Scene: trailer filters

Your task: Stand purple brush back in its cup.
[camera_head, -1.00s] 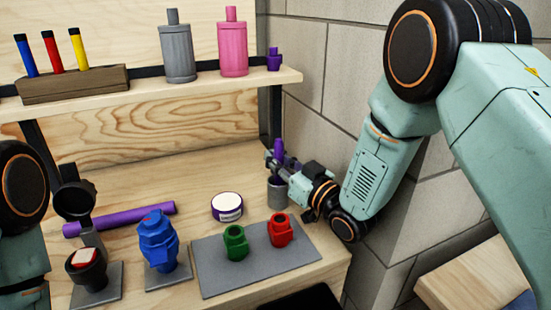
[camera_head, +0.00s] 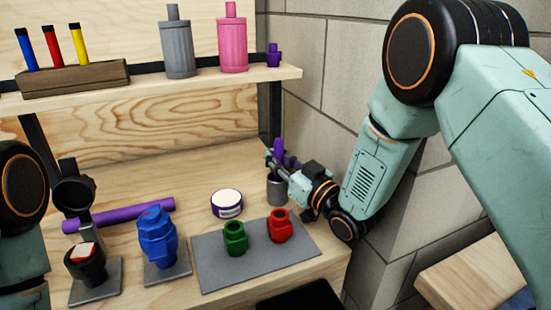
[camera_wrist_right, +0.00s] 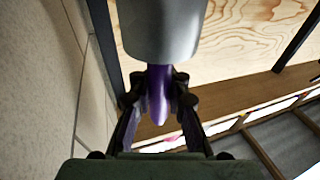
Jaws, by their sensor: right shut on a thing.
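The purple brush (camera_head: 278,148) stands about upright at the right end of the bench, with its lower part hidden in the grey cup (camera_head: 275,190). My right gripper (camera_head: 277,162) is shut on the brush just above the cup's rim. In the right wrist view, the purple brush (camera_wrist_right: 158,92) shows between the two fingers (camera_wrist_right: 158,100), and the grey cup (camera_wrist_right: 162,28) covers its far end. My left gripper is not in view; only part of the left arm shows at the left edge.
A purple-labelled round tin (camera_head: 227,203) stands left of the cup. Green (camera_head: 235,238) and red (camera_head: 280,226) fittings stand on a grey mat (camera_head: 215,281) in front. The shelf (camera_head: 200,85) hangs above, and a block wall is close on the right.

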